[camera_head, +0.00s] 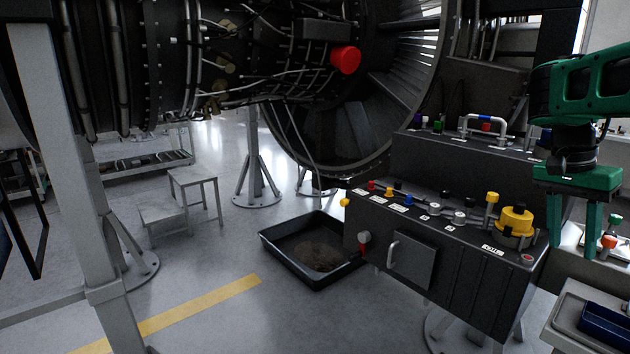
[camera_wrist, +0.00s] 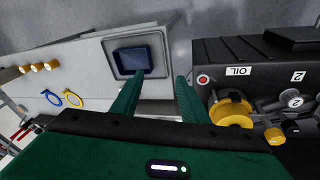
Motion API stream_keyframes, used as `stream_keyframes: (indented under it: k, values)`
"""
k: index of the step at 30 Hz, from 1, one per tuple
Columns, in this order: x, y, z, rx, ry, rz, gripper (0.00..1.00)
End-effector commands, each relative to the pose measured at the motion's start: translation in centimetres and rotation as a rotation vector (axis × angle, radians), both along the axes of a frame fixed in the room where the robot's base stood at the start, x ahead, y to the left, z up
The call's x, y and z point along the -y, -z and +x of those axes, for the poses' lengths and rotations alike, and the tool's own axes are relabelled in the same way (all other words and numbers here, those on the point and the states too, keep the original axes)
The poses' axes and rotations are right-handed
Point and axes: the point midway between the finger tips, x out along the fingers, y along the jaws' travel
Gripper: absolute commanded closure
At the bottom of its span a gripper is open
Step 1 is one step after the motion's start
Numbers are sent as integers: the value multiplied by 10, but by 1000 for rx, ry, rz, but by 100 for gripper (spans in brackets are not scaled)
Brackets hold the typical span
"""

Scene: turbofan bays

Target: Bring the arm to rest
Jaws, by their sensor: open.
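My green gripper (camera_head: 572,222) is at the right of the head view, pointing down, its two fingers apart with nothing between them. It hangs beside the right end of the dark control console (camera_head: 430,262). In the wrist view my gripper's fingers (camera_wrist: 155,95) are spread. Past them shows a blue tray (camera_wrist: 134,60) set in a grey bench top. The yellow round cap (camera_wrist: 232,110) on the console shows to the right of the fingers. My green arm comes in from the right edge of the head view.
The console carries several knobs, a yellow cap (camera_head: 514,222) and a handled door. A black drip tray (camera_head: 272,256) lies on the floor under the large engine (camera_head: 330,110). A grey bench (camera_head: 566,322) with a blue tray (camera_head: 607,325) stands at the lower right. A step stool (camera_head: 192,183) stands left.

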Motion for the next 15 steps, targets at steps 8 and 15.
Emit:
stream_keyframes:
  k: [8,15]
  values:
    - [-23,56,-111,-18,-307,140,59]
    - [-71,106,-182,6,-540,233,59]
